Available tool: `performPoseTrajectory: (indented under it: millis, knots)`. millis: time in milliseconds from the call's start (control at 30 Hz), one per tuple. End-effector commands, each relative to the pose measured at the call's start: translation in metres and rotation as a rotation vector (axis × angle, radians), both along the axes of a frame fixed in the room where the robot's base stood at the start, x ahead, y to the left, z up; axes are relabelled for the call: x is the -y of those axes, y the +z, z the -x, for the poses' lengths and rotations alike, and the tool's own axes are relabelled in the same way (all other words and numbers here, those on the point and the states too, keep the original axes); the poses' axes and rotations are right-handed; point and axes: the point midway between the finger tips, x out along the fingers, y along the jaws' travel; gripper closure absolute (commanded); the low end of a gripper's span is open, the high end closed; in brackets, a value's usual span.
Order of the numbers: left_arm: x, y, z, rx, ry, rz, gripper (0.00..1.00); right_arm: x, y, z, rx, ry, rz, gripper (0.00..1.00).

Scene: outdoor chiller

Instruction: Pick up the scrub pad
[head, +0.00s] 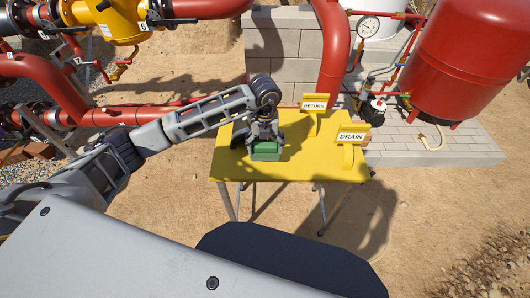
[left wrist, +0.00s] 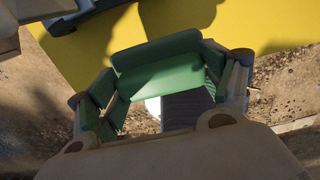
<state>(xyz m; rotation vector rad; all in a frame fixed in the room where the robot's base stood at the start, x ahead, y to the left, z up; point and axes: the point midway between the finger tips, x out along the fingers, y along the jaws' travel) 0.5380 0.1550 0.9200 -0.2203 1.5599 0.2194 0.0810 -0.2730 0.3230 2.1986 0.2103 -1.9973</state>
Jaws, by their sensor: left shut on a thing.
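The green scrub pad (head: 266,151) shows in the head view at the front part of the yellow table (head: 308,171), below my left gripper (head: 264,139). In the left wrist view the green pad (left wrist: 158,62) spans the space between the two fingers of my left gripper (left wrist: 162,88), which is shut on it. I cannot tell whether the pad touches the table top or hangs just above it. The gripper hides part of the pad in the head view. My right gripper is not in view.
Yellow signs marked RETURN (head: 315,103) and DRAIN (head: 353,137) stand on the table, right of the pad. Red pipes (head: 155,113) run behind it. A red tank (head: 458,60) stands at the right. Bare sandy ground lies around the table.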

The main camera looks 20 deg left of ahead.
Motion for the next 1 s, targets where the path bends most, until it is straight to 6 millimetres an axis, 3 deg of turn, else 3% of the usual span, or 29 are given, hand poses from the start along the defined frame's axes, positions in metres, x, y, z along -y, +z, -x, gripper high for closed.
performPoseTrajectory:
  millis: [300, 833, 867, 1000]
  knots:
    - [0.000, 0.034, 0.000, 0.002, 0.001, -0.001, 0.45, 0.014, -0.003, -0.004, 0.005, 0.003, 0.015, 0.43]
    - [0.000, 0.038, 0.000, 0.000, 0.000, 0.000, 0.45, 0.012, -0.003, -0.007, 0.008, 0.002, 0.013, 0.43]
    - [0.000, 0.038, 0.000, 0.000, 0.000, 0.000, 0.24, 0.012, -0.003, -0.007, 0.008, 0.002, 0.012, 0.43]
    - [0.000, 0.037, 0.000, 0.000, 0.000, 0.000, 0.39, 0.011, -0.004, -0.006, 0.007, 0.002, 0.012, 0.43]
